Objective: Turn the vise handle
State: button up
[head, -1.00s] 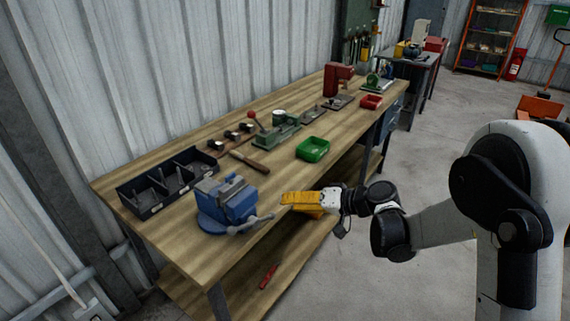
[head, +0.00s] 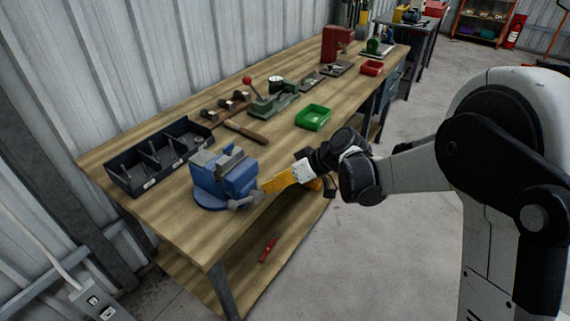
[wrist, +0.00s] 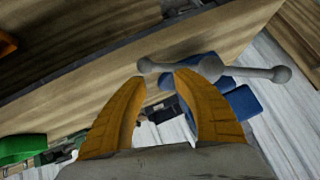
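The blue vise (head: 225,178) stands on the front left part of the wooden workbench; part of it also shows in the wrist view (wrist: 240,103). Its grey handle (head: 244,202) is a bar with ball ends on the side facing my arm. In the wrist view the handle (wrist: 246,72) runs roughly level across the upper right, with its left ball end just beyond my fingertips. My gripper (wrist: 159,76) has two yellow fingers, apart and with nothing held between them. In the head view my gripper (head: 264,187) is close beside the handle; whether it touches cannot be told.
The workbench (head: 180,225) carries a black divided bin (head: 150,163) left of the vise, a hammer (head: 245,131) behind it and a green tray (head: 313,117) farther right. A red tool (head: 268,250) lies on the lower shelf. The floor on the right is open.

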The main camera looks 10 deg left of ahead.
jog(key=s+d+r+t+p, duration=0.1)
jog(key=d+r+p, duration=0.1)
jog(key=r, duration=0.3)
jog(key=s+d+r+n+t+h+p, duration=0.1)
jog(key=s+r+p, duration=0.1)
jog(key=r, duration=0.3)
jog(key=s+d+r+n+t+p, duration=0.1)
jog(key=s+d+r+p, duration=0.1)
jog(key=r, duration=0.3)
jog(key=shift+s+d+r+p, duration=0.15)
jog(key=shift+d+r+p, duration=0.15)
jog(key=shift+p, duration=0.5)
jog(key=shift+h, duration=0.3)
jog(key=s+d+r+m+t+h, duration=0.1)
jog(key=s+d+m+h, duration=0.3)
jog(key=d, duration=1)
jog(key=s+d+r+m+t+h+b, duration=0.1)
jog(key=s+d+m+h, duration=0.2)
jog(key=s+d+m, duration=0.7)
jog(key=s+d, duration=0.1)
jog(key=d, duration=0.3)
jog(key=shift+s+d+t+h, duration=0.35)
jog(key=shift+t+h, duration=0.05)
jog(key=shift+a, duration=0.1)
